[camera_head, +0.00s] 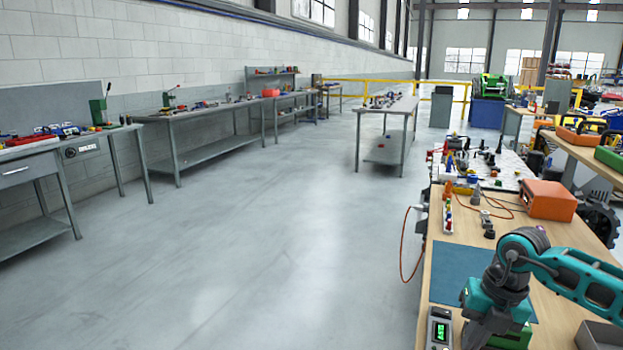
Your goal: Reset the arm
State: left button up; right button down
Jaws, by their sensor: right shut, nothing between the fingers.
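My left gripper is not in view.
An orange box (548,200), an orange cable and small parts are farther back on the bench. Grey workbenches (205,112) line the left wall. The grey floor (250,240) between is clear.

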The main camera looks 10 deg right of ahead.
jog(key=w+a+r+n+t+y, duration=0.15)
jog(key=a+y, duration=0.65)
jog(key=a, duration=1.1)
jog(key=a+r+m+t+y, duration=0.55)
jog(key=r+m+t, duration=0.45)
jog(key=r+t, duration=0.2)
jog(key=s+d+f+m+h, duration=0.3)
jog(key=d+f+m+h, duration=0.75)
jog(key=m+h, duration=0.65)
jog(key=s+f+m+g+y, duration=0.1)
jog(key=s+f+g, duration=0.3)
jog(key=s, duration=0.3)
jog(key=s+f+m+g, duration=0.1)
jog(key=s+f+g, duration=0.25)
jog(key=s, duration=0.35)
jog(key=s+f+m+g+y, duration=0.1)
jog(key=s+f+m+g, duration=0.1)
jog(key=s+f+g, duration=0.3)
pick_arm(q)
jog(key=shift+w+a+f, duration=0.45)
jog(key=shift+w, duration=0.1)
pick_arm(e)
jog(key=w+a+f+t+y, duration=0.1)
jog(key=w+a+f+t, duration=0.1)
jog(key=w+f+t, duration=0.4)
notch_tip(320, 180, down, 2)
jog(key=n+t, duration=0.1)
jog(key=t, duration=0.2)
jog(key=shift+w+y, duration=0.25)
jog(key=shift+y, duration=0.1)
